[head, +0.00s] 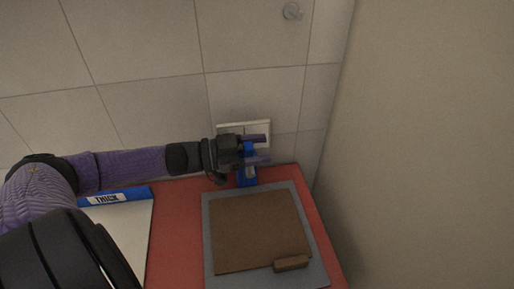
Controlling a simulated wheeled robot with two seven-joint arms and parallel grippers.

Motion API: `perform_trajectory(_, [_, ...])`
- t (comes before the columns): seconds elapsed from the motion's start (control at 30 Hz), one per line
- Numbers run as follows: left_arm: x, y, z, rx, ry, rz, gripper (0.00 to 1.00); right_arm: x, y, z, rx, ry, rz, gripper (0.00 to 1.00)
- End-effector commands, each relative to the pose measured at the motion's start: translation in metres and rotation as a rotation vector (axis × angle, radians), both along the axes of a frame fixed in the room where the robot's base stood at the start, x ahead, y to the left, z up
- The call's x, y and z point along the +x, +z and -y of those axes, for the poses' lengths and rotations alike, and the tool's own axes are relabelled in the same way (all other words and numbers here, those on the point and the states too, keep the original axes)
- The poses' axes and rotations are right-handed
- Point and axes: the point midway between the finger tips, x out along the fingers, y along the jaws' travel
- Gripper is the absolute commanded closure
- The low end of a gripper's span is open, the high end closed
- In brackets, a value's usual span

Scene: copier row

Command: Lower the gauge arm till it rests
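A small blue upright device (248,177) with a pale label stands at the back of the red table top, by the wall; I take it for the gauge. My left gripper (260,150) is at its upper part. Its two purple fingers are spread apart, one above the other, with blue between or behind them. The gripper hides much of the blue part, so I cannot make out the gauge arm's angle or whether the fingers touch it. My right gripper is not in view.
A grey mat (212,240) with a brown board (258,228) and a small brown block (291,263) lies in front. A white panel with a blue strip marked THICK (105,199) is at left. A tiled wall with a white plate (262,126) is behind; a plain wall stands right.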

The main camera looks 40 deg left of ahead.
Motion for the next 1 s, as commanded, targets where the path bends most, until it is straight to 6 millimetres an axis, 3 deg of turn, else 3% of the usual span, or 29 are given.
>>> perform_trajectory(0.03, [0.0,0.0,0.0,0.0,0.0,0.0,0.54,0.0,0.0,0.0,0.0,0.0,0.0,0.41])
perform_trajectory(0.27, [0.0,0.0,0.0,-0.001,0.0,-0.001,1.0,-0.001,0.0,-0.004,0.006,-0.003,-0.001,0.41])
perform_trajectory(0.57, [-0.004,0.0,0.004,0.029,0.001,0.025,1.0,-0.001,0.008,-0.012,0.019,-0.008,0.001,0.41])
perform_trajectory(1.0, [-0.029,-0.016,0.035,0.293,0.003,0.236,1.0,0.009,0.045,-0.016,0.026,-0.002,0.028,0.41])
